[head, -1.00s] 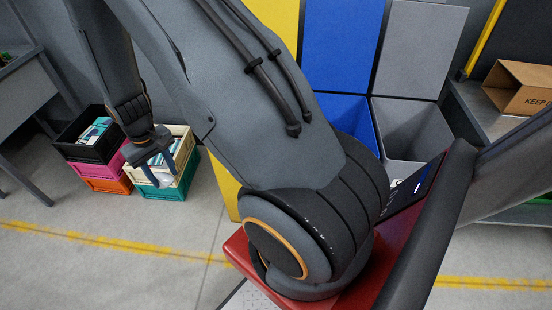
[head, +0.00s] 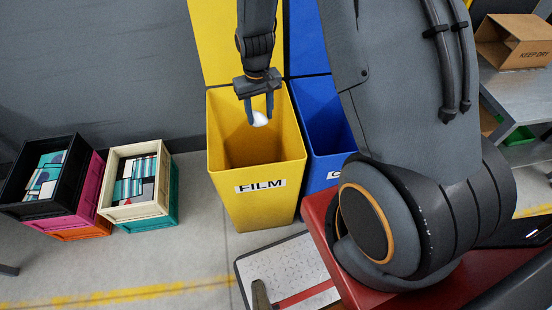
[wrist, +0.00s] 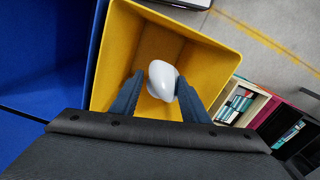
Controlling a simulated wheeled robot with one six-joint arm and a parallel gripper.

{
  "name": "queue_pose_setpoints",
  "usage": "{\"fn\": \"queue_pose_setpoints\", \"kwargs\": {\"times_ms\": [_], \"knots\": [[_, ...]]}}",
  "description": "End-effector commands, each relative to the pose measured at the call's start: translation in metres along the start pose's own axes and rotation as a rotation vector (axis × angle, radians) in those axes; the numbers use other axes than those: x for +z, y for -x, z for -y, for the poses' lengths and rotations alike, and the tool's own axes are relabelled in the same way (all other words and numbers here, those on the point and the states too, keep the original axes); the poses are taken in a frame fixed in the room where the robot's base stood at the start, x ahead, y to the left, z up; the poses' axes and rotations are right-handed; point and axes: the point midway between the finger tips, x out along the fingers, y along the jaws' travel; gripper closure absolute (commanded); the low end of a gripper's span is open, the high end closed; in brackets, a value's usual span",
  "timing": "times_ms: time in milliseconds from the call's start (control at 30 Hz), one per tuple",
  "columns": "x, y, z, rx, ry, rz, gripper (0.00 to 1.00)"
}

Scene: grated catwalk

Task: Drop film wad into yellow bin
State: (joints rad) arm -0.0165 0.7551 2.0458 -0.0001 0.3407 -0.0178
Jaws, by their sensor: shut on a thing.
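The film wad (head: 260,119) is a small white rounded lump. My gripper (head: 259,112) is shut on it and holds it over the open mouth of the yellow bin (head: 262,205). The bin has a FILM label on its front and its yellow lid stands up behind. In the wrist view the white wad (wrist: 161,80) sits between the two dark blue fingertips (wrist: 161,92), with the yellow bin's inside (wrist: 120,60) below and around it. How high the wad is above the rim is hard to tell.
A blue bin (head: 322,120) stands directly right of the yellow one. Stacked crates, including a cream crate (head: 138,211) and a black crate (head: 52,208), stand on the floor to the left. A cardboard box (head: 515,42) rests on a grey table at the far right.

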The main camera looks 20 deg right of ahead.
Motion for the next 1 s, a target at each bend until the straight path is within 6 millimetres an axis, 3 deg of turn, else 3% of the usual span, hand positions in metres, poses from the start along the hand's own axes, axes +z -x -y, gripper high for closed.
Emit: {"fn": "queue_pose_setpoints", "kwargs": {"times_ms": [300, 500, 767, 1000], "knots": [[-0.085, -0.041, -0.011, 0.0, 0.345, 0.0, 0.79], [-0.121, -0.059, -0.019, 0.0, 0.517, -0.001, 0.79], [-0.126, -0.071, -0.018, 0.0, 0.554, 0.001, 0.79], [-0.126, -0.097, -0.016, 0.0, 0.555, 0.001, 0.79]]}}
